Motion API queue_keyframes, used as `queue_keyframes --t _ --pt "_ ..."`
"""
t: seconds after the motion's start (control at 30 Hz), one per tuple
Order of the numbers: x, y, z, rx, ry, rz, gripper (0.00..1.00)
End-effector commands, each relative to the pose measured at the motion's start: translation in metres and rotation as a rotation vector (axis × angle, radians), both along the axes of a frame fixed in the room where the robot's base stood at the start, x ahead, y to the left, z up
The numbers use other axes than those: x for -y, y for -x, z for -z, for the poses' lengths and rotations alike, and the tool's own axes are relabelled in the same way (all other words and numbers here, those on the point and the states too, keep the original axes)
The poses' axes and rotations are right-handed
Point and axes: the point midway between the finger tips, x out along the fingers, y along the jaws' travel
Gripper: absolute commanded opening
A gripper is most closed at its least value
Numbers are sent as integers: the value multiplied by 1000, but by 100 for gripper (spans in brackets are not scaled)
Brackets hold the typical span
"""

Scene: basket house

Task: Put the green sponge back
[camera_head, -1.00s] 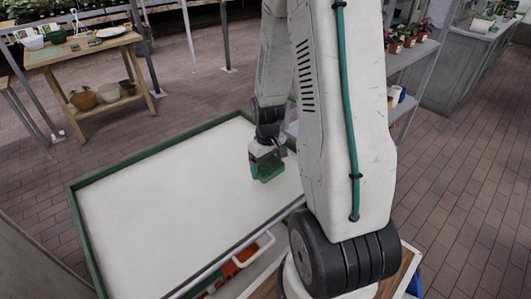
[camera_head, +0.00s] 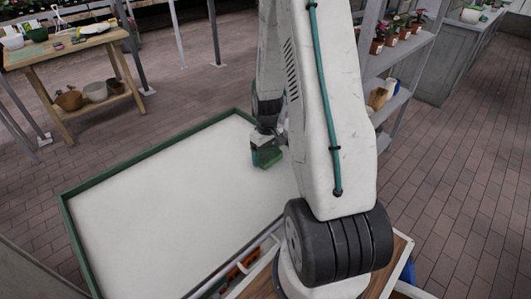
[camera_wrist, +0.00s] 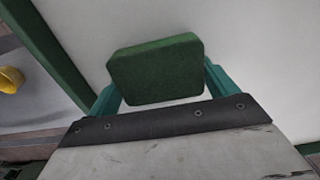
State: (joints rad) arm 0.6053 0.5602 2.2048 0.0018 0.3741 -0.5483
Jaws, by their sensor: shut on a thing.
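The green sponge (camera_wrist: 155,70) is a dark green block with rounded corners. In the wrist view it sits between the two teal fingers of my gripper (camera_wrist: 160,85), which is shut on it. In the head view the sponge (camera_head: 267,158) shows below my gripper (camera_head: 266,150), over the right part of a white tabletop with a green rim (camera_head: 150,200). I cannot tell how high the sponge is above that surface.
The white top is otherwise bare. A wooden bench (camera_head: 70,52) with bowls and pots stands at the back left. A grey shelf (camera_head: 400,50) with potted plants and a few vessels stands at the right. Brick floor (camera_head: 450,190) is open at the right. A yellow object (camera_wrist: 10,80) shows at the wrist view's left edge.

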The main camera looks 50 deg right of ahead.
Motion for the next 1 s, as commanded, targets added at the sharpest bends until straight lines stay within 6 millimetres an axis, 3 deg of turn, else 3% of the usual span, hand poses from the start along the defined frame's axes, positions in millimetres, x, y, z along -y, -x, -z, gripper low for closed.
queue_keyframes --t 0.23,0.27,0.3,0.53,0.67,1.0 --pt "0 1 3 -1 0 1 64" --pt "0 0 2 0 0 1 93" --pt "0 0 2 0 0 1 100" --pt "0 0 1 0 0 1 100" --pt "1 0 -9 2 1 1 100" --pt "1 0 -79 5 3 1 100"
